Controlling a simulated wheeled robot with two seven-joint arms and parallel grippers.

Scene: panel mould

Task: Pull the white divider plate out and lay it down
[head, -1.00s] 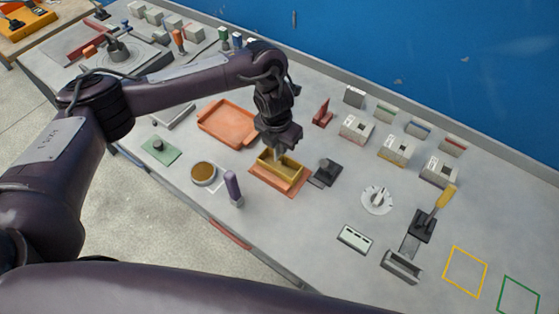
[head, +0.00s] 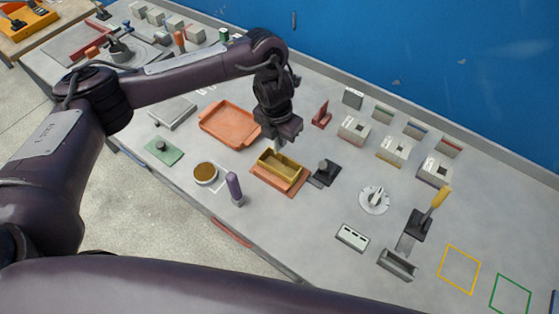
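The yellow mould box (head: 283,168) sits on an orange base plate (head: 290,188) near the middle of the bench. My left gripper (head: 278,146) points down just above the far left side of the mould. A small pale piece shows at its tip, but I cannot tell whether it is a finger or the white divider plate. The finger gap is too small and dark to read. I cannot make out the white divider plate for sure anywhere. My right gripper is out of view.
An orange tray (head: 228,125) lies left of the mould. A black block with a knob (head: 324,173) is close on its right. A purple-handled tool (head: 234,187) and a round brown dish (head: 205,173) stand in front. Bare bench lies front right of the mould.

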